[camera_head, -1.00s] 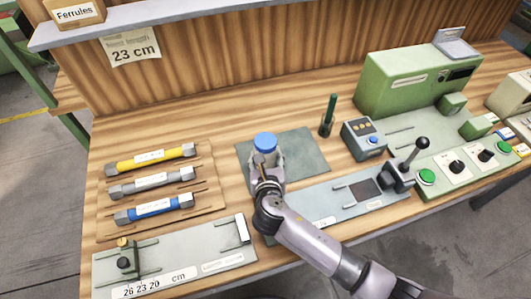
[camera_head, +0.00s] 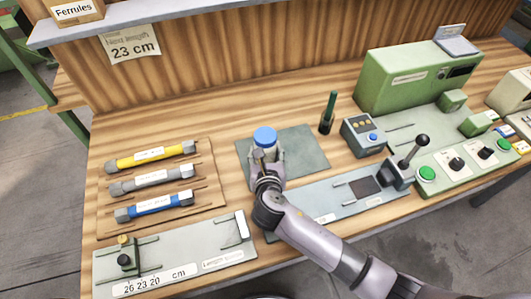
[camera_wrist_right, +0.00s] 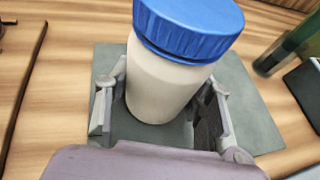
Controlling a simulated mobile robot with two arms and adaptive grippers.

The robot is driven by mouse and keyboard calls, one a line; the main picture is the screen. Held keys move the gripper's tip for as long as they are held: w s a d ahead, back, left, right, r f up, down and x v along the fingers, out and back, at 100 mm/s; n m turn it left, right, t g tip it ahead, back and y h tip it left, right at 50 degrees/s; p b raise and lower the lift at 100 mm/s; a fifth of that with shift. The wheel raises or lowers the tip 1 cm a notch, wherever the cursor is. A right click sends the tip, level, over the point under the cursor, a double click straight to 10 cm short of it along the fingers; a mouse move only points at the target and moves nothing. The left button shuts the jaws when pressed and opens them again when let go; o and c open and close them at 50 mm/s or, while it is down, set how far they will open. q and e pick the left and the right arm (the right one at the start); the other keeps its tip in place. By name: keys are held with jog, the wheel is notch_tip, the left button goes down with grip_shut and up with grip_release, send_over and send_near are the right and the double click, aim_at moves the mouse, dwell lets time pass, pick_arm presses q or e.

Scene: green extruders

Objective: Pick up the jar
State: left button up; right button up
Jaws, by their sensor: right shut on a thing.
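The jar (camera_head: 267,150) is whitish with a blue screw lid, and stands upright over the grey-green mat (camera_head: 305,150) near the middle of the bench. In the right wrist view the jar (camera_wrist_right: 165,85) fills the middle, its lid towards the top edge. My right gripper (camera_head: 266,165) comes from the front and is shut on the jar's body below the lid. Its fingers (camera_wrist_right: 160,115) show on both sides of the jar. I cannot tell for sure whether the jar's base touches the mat. My left gripper is not in view.
Yellow, grey and blue labelled tubes (camera_head: 150,157) lie in a rack at left. A length gauge plate (camera_head: 180,262) is in front of it. A dark green pen-like object (camera_head: 328,112), a small grey box (camera_head: 362,136) and a green machine (camera_head: 415,80) stand to the right.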

notch_tip(320, 180, up, 19)
jog(key=shift+p, duration=0.4)
jog(key=o, duration=1)
grip_shut()
jog(key=s+d+m+h, duration=0.3)
jog(key=s+d, duration=0.3)
jog(key=d, duration=0.3)
jog(key=s+d+m+g+h, duration=0.1)
jog(key=s+d+m+h, duration=0.2)
jog(key=s+d, duration=0.3)
jog(key=d+h, duration=0.1)
jog(key=d, duration=0.3)
jog(key=shift+f, duration=0.35)
